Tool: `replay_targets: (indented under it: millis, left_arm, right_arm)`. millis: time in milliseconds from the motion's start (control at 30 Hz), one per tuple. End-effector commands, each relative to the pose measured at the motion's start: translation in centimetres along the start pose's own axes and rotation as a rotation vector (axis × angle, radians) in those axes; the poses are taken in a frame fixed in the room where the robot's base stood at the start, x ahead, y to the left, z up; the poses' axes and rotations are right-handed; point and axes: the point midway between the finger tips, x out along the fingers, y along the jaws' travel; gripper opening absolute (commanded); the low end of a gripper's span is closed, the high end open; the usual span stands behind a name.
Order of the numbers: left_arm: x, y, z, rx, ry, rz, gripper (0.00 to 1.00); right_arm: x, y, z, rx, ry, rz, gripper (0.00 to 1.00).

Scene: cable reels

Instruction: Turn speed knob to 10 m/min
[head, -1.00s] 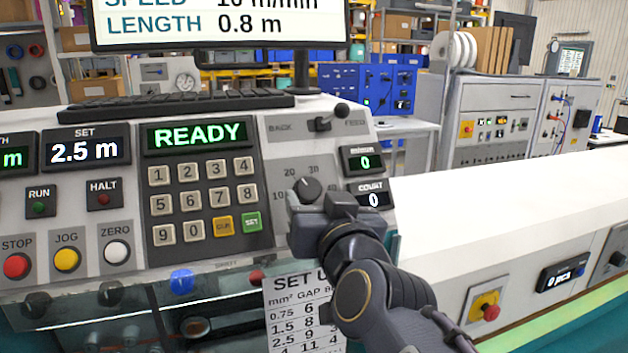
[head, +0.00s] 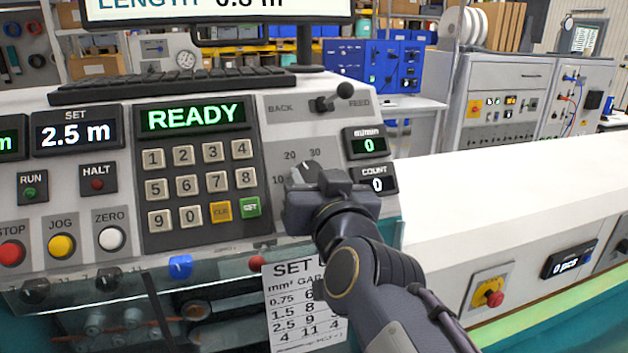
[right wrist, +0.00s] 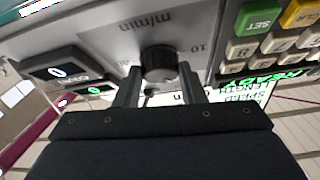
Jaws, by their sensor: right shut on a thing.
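The speed knob (head: 298,174) is a dark round knob on the grey panel, with a scale marked 10, 20 and 30 around it. My right gripper (head: 308,186) covers most of it in the head view. In the right wrist view the knob (right wrist: 158,62) sits between the two fingers of my right gripper (right wrist: 158,76), which are shut on it. Its pointer direction cannot be told. The m/min display (head: 369,146) above right of the knob reads 0. My left gripper is not in view.
A keypad (head: 200,185) under a READY display (head: 193,117) is left of the knob. The count display (head: 377,184) is close on its right. A back/feed lever (head: 335,98) stands above. A set-up sheet (head: 300,310) hangs below. The white top at right (head: 500,190) is clear.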

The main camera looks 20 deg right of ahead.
Motion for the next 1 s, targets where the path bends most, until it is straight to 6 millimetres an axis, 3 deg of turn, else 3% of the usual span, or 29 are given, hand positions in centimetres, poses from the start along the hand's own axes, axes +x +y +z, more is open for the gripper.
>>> replay_targets:
  millis: [367, 1000]
  left_arm:
    - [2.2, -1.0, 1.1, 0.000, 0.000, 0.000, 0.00]
    - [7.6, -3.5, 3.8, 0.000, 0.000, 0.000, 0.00]
  right_arm:
    - [0.0, 0.2, 0.5, -0.108, -0.005, -0.085, 0.14]
    - [0.2, 0.9, 0.0, -0.584, -0.024, -0.418, 0.14]
